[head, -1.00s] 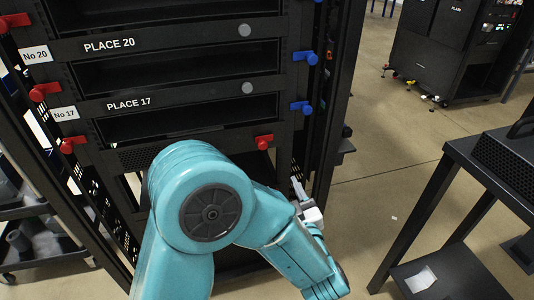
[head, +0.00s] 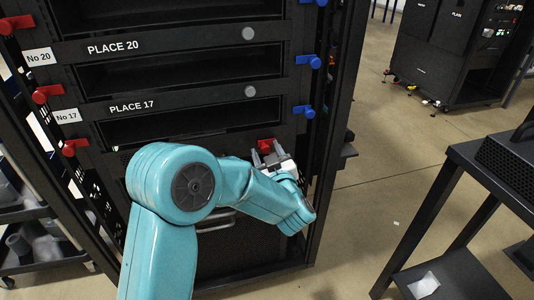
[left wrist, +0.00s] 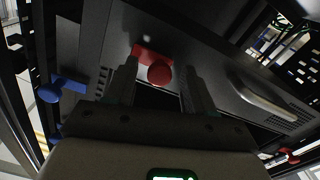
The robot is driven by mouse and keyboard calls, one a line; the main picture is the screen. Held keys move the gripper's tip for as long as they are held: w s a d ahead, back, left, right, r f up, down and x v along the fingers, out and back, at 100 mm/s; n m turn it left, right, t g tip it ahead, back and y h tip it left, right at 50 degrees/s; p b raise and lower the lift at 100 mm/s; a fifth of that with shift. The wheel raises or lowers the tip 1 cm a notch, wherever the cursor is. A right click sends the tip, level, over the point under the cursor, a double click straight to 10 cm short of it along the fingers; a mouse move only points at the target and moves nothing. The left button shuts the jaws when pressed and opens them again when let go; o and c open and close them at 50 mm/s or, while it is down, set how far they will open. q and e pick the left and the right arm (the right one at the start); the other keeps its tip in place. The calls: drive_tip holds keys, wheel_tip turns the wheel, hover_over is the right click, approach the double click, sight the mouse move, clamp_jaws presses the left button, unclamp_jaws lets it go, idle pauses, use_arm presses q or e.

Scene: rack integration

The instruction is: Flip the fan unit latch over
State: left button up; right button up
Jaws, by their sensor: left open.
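The rack holds red latches on its left post and blue latches on its right post. A red latch (head: 266,145) sits at the lower right of the unit under the PLACE 17 slot, and it also shows in the left wrist view (left wrist: 158,73). My left gripper (head: 267,158) is open just in front of this red latch. In the left wrist view the latch's round knob lies between and beyond the two fingertips (left wrist: 157,78), with no clear contact. My arm hides part of the unit below PLACE 17. My right gripper is not in view.
Blue latches (head: 304,111) stand on the right post above, and one shows in the left wrist view (left wrist: 62,91). A metal handle (left wrist: 262,97) is on the panel beside the latch. A black table (head: 485,160) stands at the right, with open floor between.

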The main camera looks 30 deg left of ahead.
use_arm(q)
clamp_jaws()
drive_tip(key=shift+w+d, duration=0.85)
drive_tip(key=shift+w, duration=0.1)
unclamp_jaws()
drive_tip(key=shift+w+d, duration=0.1)
